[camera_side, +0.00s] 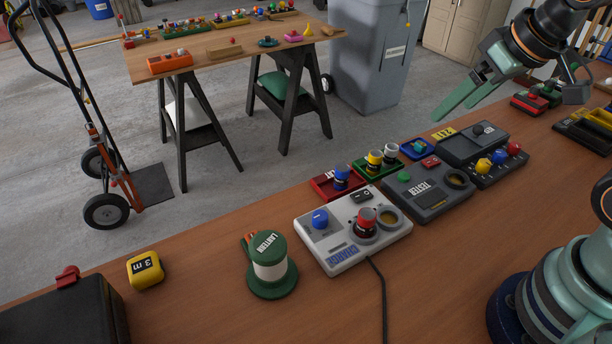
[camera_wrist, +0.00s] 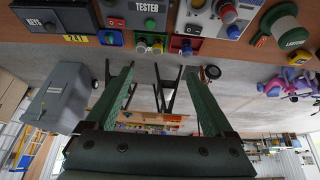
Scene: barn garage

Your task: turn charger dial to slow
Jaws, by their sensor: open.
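The charger (camera_side: 337,247) is a pale grey box on the wooden bench, marked CHARGE, with a cord running off its front. Its blue dial (camera_side: 320,217) sits at the left end; the pointer's setting is too small to read. A red-topped battery (camera_side: 366,217) stands in one round well, and the well beside it looks empty. A black switch (camera_side: 361,195) is on the back edge. My gripper (camera_side: 454,109) is open and empty, up in the air right of and beyond the charger. In the wrist view the charger (camera_wrist: 204,28) is at the top edge, past the open fingers (camera_wrist: 157,72).
A green lantern (camera_side: 270,265) stands close left of the charger. Red (camera_side: 323,189) and green trays with batteries sit behind it. The dark tester (camera_side: 428,200) is close on its right. A yellow tape measure (camera_side: 145,269) and black case (camera_side: 65,315) are farther left.

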